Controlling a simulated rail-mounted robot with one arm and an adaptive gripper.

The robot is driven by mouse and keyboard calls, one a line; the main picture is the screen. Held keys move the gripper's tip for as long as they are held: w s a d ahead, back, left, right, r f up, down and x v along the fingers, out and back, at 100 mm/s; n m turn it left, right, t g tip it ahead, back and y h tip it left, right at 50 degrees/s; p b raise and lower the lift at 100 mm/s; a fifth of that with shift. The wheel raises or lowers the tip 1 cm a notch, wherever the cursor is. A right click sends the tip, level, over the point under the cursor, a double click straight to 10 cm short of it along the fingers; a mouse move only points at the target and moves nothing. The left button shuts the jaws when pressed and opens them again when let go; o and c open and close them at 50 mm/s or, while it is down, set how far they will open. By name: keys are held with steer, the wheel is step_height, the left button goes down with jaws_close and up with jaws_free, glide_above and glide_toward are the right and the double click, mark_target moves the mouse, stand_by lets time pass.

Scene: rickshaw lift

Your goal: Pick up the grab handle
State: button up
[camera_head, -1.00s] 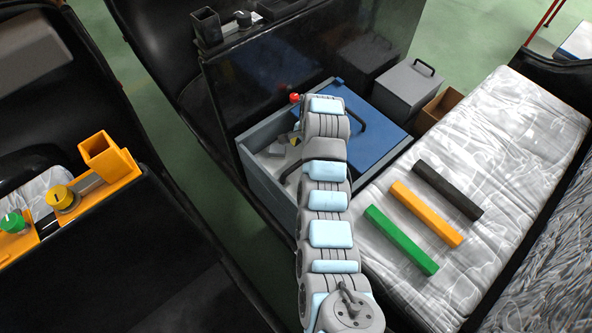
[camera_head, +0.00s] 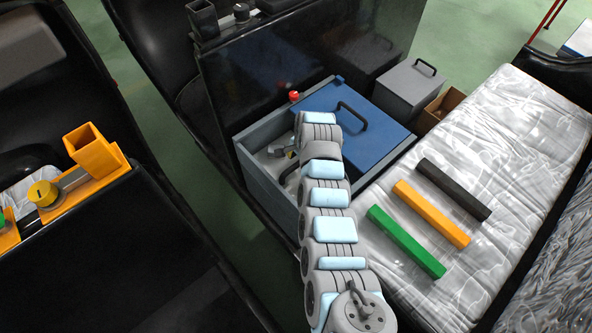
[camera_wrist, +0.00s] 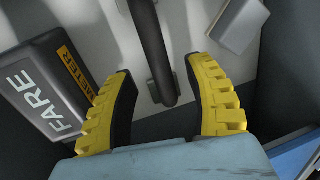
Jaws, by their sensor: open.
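The grab handle (camera_wrist: 155,50) is a dark grey bar in the wrist view. It runs from the top edge down between the two fingers of my gripper (camera_wrist: 159,68), with its rounded lower end visible. My gripper's yellow, black-lined fingers stand apart on either side of it, with gaps on both sides.
A black FARE METER box (camera_wrist: 45,88) lies left of my fingers, and a grey block (camera_wrist: 238,25) lies upper right. A blue lid (camera_head: 375,135) with its own black handle covers the box's right part. Green (camera_head: 405,242), orange and black bars lie on the seat.

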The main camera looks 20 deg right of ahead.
steer(key=shift+w+a+f+b, duration=0.1)
steer(key=shift+w+f+b, duration=0.1)
steer(key=shift+f, duration=0.45)
steer(key=shift+w+f+b, duration=0.1)
steer(key=shift+f+b, duration=0.05)
steer(key=shift+f, duration=0.45)
jaws_close()
steer(key=shift+r, duration=0.15)
